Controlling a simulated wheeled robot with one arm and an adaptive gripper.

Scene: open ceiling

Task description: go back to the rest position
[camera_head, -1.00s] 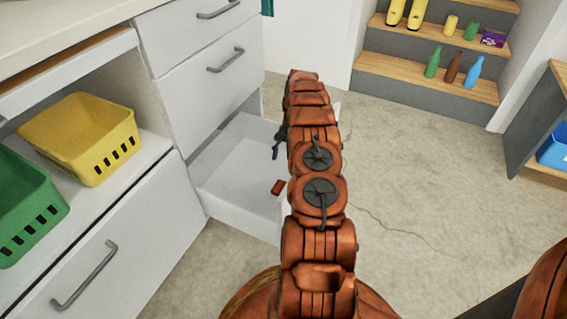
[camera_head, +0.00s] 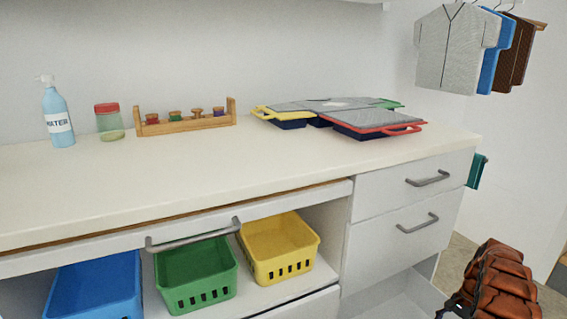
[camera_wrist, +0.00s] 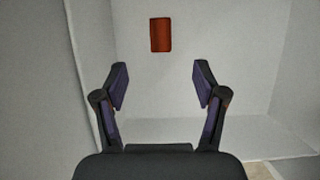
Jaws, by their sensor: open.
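My gripper (camera_wrist: 160,85) is open in the wrist view, its two dark fingers spread wide with nothing between them. It points into a pale open drawer (camera_wrist: 222,65). A small reddish-brown block (camera_wrist: 160,35) lies in the drawer beyond the fingertips, apart from them.
The white counter (camera_head: 200,165) carries a bottle (camera_head: 57,115), a jar (camera_head: 109,122), a wooden rack (camera_head: 187,127) and coloured trays (camera_head: 370,122). Blue (camera_head: 95,292), green (camera_head: 197,273) and yellow (camera_head: 280,248) baskets stand below. Shirts (camera_head: 450,48) hang at the right.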

